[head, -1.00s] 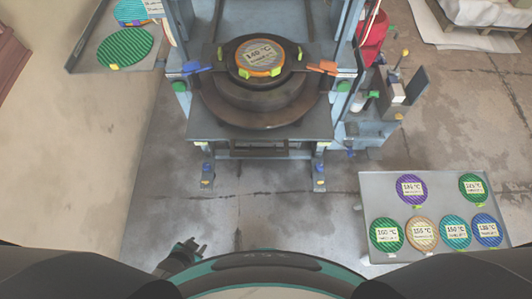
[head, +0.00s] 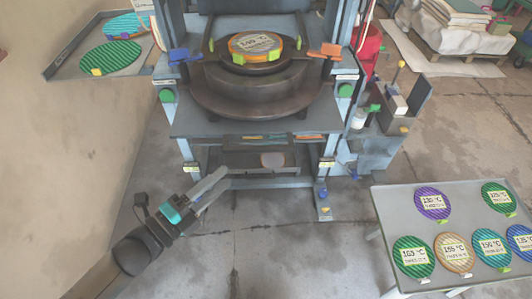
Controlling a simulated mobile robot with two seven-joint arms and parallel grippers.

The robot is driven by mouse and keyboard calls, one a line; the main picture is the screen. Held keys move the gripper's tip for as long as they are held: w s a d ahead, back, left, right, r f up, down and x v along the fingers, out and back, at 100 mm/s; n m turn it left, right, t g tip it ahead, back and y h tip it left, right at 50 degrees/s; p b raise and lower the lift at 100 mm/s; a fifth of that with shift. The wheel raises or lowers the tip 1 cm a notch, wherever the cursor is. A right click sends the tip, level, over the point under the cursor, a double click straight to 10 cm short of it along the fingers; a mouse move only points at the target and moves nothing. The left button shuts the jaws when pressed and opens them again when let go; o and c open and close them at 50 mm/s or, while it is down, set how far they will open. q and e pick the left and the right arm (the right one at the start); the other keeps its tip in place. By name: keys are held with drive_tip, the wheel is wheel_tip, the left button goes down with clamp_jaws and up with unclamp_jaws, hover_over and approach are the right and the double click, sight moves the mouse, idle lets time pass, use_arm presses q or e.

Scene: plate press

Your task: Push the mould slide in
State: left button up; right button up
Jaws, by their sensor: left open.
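The press (head: 215,130) stands at the top centre with a blue-grey frame. On its table sits a dark round mould (head: 285,88), a wide brownish disc with a narrower ring above. An orange-rimmed plate (head: 255,46) with a temperature label lies on top. A blue handle (head: 185,55) and an orange handle (head: 326,50) stick out left and right of the ring. I cannot clearly pick out the slide from the table. My left gripper (head: 222,184) is open and empty, low in front of the press's left leg and apart from the mould. My right gripper is not in view.
A grey side table (head: 395,199) at lower right holds several coloured, labelled discs. A tray (head: 60,62) at upper left holds green and blue discs. A red bucket (head: 370,45) and a small stand (head: 388,150) are right of the press. The floor in front is clear.

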sight(261, 146)
use_arm(q)
drive_tip(key=b+x, duration=0.2)
drive_tip(key=x, duration=1.2)
drive_tip(key=shift+w+d, duration=0.45)
drive_tip(key=shift+d, duration=0.05)
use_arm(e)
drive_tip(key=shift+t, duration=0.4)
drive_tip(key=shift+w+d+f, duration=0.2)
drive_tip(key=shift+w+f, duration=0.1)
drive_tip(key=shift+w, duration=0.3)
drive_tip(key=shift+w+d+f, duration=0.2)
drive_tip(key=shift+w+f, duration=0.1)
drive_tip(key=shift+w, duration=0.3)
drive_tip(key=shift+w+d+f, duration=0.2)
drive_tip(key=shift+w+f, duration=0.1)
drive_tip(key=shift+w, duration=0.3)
use_arm(q)
drive_tip(key=c, duration=0.7)
clamp_jaws()
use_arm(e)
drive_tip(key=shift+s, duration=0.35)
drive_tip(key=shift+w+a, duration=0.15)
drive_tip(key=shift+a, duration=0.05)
